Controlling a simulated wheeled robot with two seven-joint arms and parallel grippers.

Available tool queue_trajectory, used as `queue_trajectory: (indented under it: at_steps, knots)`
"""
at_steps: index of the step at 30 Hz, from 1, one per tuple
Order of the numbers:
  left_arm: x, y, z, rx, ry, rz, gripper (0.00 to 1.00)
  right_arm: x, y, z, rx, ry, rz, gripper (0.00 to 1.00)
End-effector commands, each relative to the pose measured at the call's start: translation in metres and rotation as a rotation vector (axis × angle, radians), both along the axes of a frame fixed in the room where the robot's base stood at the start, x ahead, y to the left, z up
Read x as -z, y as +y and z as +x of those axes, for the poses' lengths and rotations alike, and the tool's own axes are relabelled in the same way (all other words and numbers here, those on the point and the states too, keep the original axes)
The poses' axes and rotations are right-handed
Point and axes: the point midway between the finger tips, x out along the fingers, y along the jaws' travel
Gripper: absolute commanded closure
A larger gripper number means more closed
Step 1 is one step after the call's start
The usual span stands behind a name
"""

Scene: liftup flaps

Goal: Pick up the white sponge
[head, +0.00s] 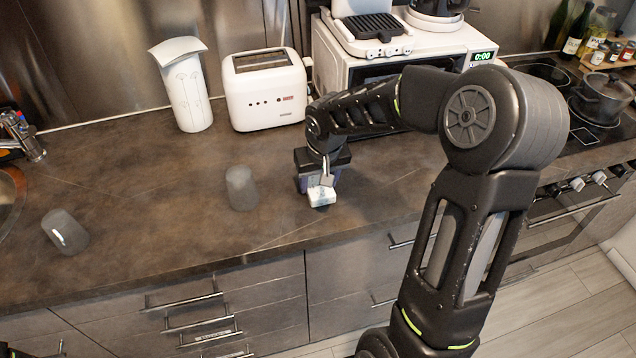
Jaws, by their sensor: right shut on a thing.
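The white sponge (321,196) is a small pale block on the dark countertop (150,215), a little back from its front edge. My right gripper (323,181) points down at the sponge and is shut on it. The gripper covers the sponge's rear part. I cannot tell whether the sponge is touching the counter or just above it. My left gripper is not clearly visible; only dark parts show at the lower left corner.
Two grey cups (241,188) (64,232) stand to the left of the sponge. A pot (601,98) sits on the stove at right. The counter between cups is clear.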

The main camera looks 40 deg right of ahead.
Motion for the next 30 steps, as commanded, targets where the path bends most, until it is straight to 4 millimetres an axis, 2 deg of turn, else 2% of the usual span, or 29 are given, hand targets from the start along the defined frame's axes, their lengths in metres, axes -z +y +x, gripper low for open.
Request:
queue_trajectory:
  at_steps: [5, 15, 18, 22, 30]
  knots:
    - [0.002, 0.0, 0.0, 0.0, 0.0, 0.0, 0.25, -0.016, 0.0, 0.001, -0.001, -0.005, -0.002, 0.9]
    - [0.008, 0.0, 0.001, 0.001, -0.003, -0.002, 0.25, -0.079, 0.0, 0.001, -0.001, -0.006, -0.001, 0.9]
    - [0.008, 0.0, 0.001, 0.001, -0.003, -0.003, 0.25, -0.092, 0.0, 0.001, 0.0, -0.004, 0.0, 0.9]
    - [0.008, 0.0, 0.001, 0.001, -0.004, -0.002, 0.25, -0.099, 0.0, 0.0, -0.001, -0.002, 0.0, 0.9]
    - [0.008, 0.0, 0.001, 0.001, -0.004, -0.002, 0.25, -0.1, 0.0, 0.0, -0.001, -0.001, 0.0, 0.9]
